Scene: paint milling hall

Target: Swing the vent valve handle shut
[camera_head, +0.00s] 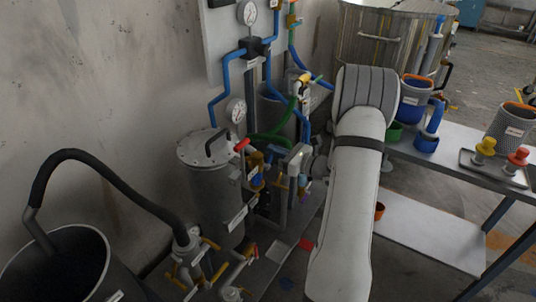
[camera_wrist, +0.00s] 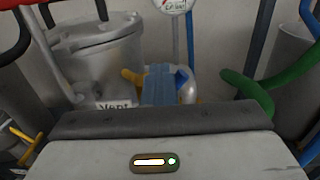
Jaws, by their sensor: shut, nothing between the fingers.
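A white label reading "Vent" (camera_wrist: 115,104) shows in the wrist view, in front of the grey lidded tank (camera_wrist: 95,60). A red handle (camera_head: 242,145) sits beside the tank's upper right side in the head view. A red bar (camera_wrist: 14,42) also shows at the wrist view's left edge. I cannot tell for certain which handle belongs to the vent valve. My gripper (camera_head: 275,150) is shut and empty among the valves, right of the red handle. Its blue fingers (camera_wrist: 160,84) lie before a yellow fitting (camera_wrist: 132,76); contact is unclear. My gripper's housing hides the lower wrist view.
Blue and green pipes (camera_head: 268,138) and gauges (camera_head: 236,110) crowd the valves. A black hose (camera_head: 110,180) arches into an open drum (camera_head: 60,265) at left. A bench (camera_head: 455,150) with cups and a tray stands right. The wall is close behind.

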